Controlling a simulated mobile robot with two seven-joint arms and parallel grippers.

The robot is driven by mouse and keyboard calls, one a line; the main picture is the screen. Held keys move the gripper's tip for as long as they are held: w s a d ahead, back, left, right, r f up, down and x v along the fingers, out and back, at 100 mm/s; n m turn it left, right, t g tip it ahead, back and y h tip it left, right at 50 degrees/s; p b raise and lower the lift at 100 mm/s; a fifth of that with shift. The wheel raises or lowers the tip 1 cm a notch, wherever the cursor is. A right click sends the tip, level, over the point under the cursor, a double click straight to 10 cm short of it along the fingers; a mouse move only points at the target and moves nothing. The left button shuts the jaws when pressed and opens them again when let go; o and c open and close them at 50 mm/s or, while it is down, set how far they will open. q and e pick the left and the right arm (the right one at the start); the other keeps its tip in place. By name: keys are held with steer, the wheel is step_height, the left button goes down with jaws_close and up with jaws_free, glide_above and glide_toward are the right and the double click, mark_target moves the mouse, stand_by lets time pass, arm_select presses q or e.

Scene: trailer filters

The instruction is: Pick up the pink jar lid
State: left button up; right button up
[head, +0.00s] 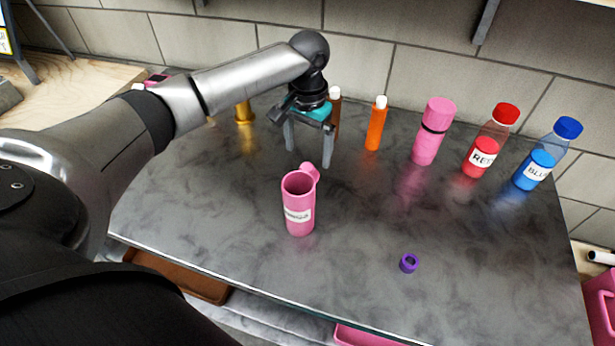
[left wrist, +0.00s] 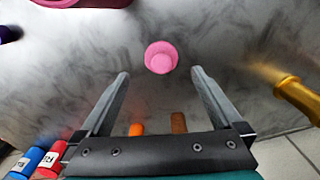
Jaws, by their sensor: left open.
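The pink jar lid (head: 312,169) is on the dark countertop just behind the open pink jar (head: 298,215), which partly hides it in the head view. In the left wrist view the lid (left wrist: 161,57) is a round pink disc, centred just beyond the fingertips. The jar (left wrist: 85,2) is cut off at the top edge there. My left gripper (head: 307,157) points down behind the lid, with its fingers apart and nothing between them. The fingers also show in the left wrist view (left wrist: 160,73). My right gripper is in neither view.
Behind stand an orange bottle (head: 376,125), a brown bottle (head: 335,112), a gold object (head: 243,112), a pink bottle (head: 433,132), a red-capped bottle (head: 490,141) and a blue-capped bottle (head: 547,155). A purple ring-shaped cap (head: 408,262) lies front right. The front counter is mostly clear.

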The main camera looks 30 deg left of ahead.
mark_target(306, 167)
arm_select(q)
steer(key=shift+f, duration=0.65)
steer(key=f+b, duration=0.1)
steer(key=f, duration=0.1)
steer(key=f+b, duration=0.1)
steer(key=f, duration=0.1)
steer(key=shift+s+a+f, duration=0.15)
steer(key=shift+s+f, duration=0.05)
steer(key=shift+f, duration=0.3)
steer(key=c, duration=1.3)
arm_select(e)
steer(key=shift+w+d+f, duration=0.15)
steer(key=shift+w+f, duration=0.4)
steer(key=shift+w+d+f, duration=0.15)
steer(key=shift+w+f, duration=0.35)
arm_select(q)
steer(key=shift+r, duration=0.15)
